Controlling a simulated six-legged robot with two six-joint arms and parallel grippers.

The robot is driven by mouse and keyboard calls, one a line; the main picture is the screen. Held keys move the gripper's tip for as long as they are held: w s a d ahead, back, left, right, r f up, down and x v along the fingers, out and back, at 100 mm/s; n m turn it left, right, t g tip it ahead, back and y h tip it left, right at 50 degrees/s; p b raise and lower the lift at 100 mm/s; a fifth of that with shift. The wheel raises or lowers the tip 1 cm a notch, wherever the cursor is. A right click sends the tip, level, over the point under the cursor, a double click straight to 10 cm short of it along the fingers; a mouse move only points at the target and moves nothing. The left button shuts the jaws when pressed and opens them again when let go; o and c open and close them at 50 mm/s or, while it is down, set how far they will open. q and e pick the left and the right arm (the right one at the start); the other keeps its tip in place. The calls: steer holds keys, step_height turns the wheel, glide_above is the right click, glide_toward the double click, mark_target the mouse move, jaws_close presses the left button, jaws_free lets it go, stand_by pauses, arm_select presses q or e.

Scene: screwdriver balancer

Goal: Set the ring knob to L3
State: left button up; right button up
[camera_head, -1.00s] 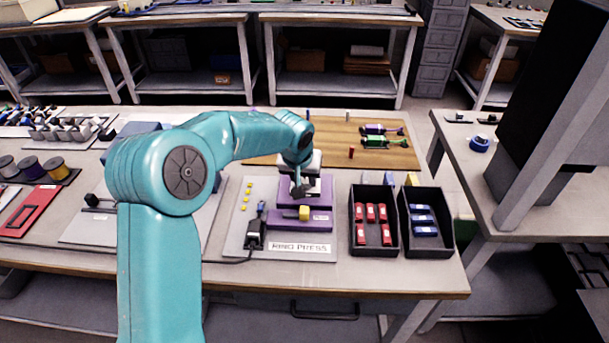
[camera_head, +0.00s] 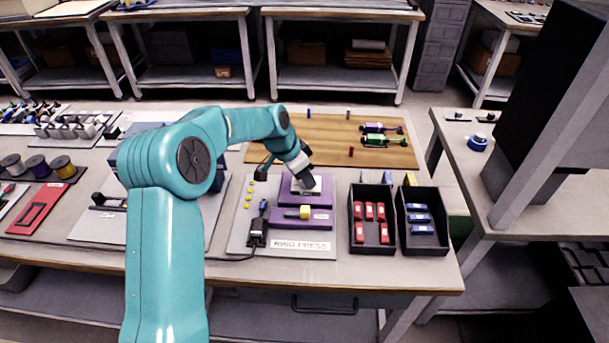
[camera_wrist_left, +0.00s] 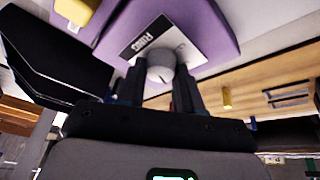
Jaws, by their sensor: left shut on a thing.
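The ring knob (camera_wrist_left: 166,62) is a round grey-white knob with a dark mark line on its face. It sits on a purple block (camera_wrist_left: 212,32) beside a dark-and-white label reading RING. My left gripper (camera_wrist_left: 160,73) has one finger on each side of the knob and is shut on it. In the head view, my left gripper (camera_head: 307,183) reaches down onto the purple press block (camera_head: 322,199), and the wrist hides most of the knob there. I cannot read any L3 mark or the exact setting. My right gripper is not in view.
The purple base carries a yellow block (camera_head: 305,212) in front. A black device with a cable (camera_head: 257,232) stands left on the RING PRESS board. Black bins with red pieces (camera_head: 356,245) and blue pieces (camera_head: 405,250) stand to the right. A wooden board (camera_head: 270,150) lies behind.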

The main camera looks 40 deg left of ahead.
arm_select(q)
steer(key=shift+m, duration=0.6)
steer(key=o, duration=1)
steer(key=v, duration=1.6)
steer(key=shift+w+a+r, duration=0.2)
steer(key=shift+w+a, duration=0.05)
steer(key=shift+a, duration=0.1)
